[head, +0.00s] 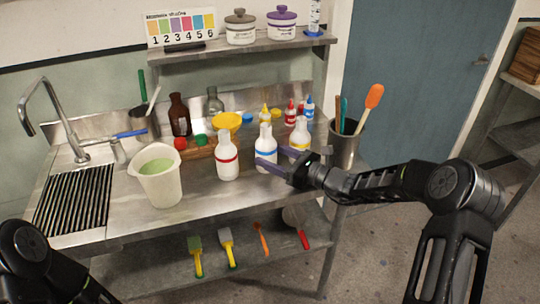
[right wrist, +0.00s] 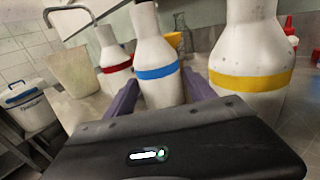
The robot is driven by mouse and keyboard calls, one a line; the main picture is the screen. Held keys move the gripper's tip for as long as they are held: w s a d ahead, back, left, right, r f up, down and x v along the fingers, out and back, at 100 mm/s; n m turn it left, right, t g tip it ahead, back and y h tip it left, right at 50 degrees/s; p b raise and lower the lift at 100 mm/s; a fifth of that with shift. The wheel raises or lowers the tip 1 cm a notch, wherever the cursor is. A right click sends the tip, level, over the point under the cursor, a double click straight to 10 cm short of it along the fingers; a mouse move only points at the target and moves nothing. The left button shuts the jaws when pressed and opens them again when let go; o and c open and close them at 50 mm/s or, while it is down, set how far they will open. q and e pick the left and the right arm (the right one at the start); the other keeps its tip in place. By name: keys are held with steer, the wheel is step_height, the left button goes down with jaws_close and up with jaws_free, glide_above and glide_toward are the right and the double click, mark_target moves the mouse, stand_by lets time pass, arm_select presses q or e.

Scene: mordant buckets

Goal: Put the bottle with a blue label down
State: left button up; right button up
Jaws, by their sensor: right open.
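The bottle with a blue label (head: 265,147) is white and stands upright on the steel counter, between a red-banded bottle (head: 228,158) on its left and a yellow-banded bottle (head: 299,138) on its right. My right gripper (head: 268,158) is open, with its purple fingers on either side of the blue-label bottle. In the right wrist view the blue-label bottle (right wrist: 157,65) stands between the two spread fingers (right wrist: 160,100). Whether a finger touches it I cannot tell. Part of my left arm shows at the lower left of the head view, but its gripper is out of view.
A white bucket of green liquid (head: 158,172) stands left of the bottles. A steel pot of tools (head: 344,147) stands at the right. The front strip of counter (head: 200,200) is bare.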

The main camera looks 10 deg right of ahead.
steer(key=b+v, duration=0.1)
steer(key=v, duration=1)
steer(key=shift+s+d, duration=0.1)
steer(key=shift+d, duration=0.05)
steer(key=shift+f, duration=0.1)
